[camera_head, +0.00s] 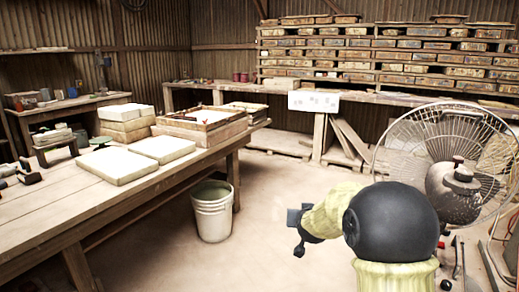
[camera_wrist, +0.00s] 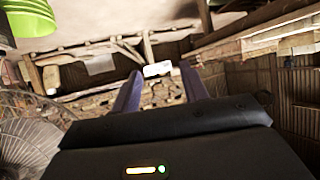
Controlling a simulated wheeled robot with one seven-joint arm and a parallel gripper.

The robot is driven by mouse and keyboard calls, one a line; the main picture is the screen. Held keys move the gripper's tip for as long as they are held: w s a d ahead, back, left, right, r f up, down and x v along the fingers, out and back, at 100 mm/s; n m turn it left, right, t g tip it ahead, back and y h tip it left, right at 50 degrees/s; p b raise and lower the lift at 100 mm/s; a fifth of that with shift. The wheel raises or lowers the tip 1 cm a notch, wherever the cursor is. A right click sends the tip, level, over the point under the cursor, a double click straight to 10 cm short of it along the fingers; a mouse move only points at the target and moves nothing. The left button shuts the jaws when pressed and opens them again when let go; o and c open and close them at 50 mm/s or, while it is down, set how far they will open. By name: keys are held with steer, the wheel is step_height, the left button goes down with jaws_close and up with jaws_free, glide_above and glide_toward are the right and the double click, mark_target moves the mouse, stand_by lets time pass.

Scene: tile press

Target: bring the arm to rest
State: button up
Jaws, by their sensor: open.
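My gripper (camera_head: 298,230) is in the head view, right of centre, at the end of my partly folded arm. It hangs over the open floor to the right of the bucket, apart from everything. In the wrist view my gripper (camera_wrist: 157,85) shows two dark fingers spread apart with nothing between them. That view is tilted, with the shelves and the white sign beyond the fingers.
A long wooden table (camera_head: 95,215) with slabs and trays stands at left. A white bucket (camera_head: 212,212) stands on the floor by it. A large wire fan (camera_head: 450,150) stands close behind my arm at right. Loaded shelves (camera_head: 400,58) line the back wall. The middle floor is clear.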

steer(key=s+d+f+g, duration=0.1)
steer(key=s+f+g, duration=0.2)
steer(key=s, duration=0.8)
steer(key=s+f+n+g, duration=0.1)
steer(key=s+f+g, duration=0.25)
steer(key=s, duration=0.85)
steer(key=s+d+f+g, duration=0.1)
steer(key=s+f+g, duration=0.2)
steer(key=s, duration=0.8)
step_height(320, 180, up, 33)
steer(key=p, duration=3.3)
steer(key=shift+r+y+p, duration=0.15)
steer(key=shift+y+p, duration=0.15)
steer(key=shift+y, duration=0.1)
steer(key=shift+a, duration=0.1)
steer(key=shift+w, duration=0.1)
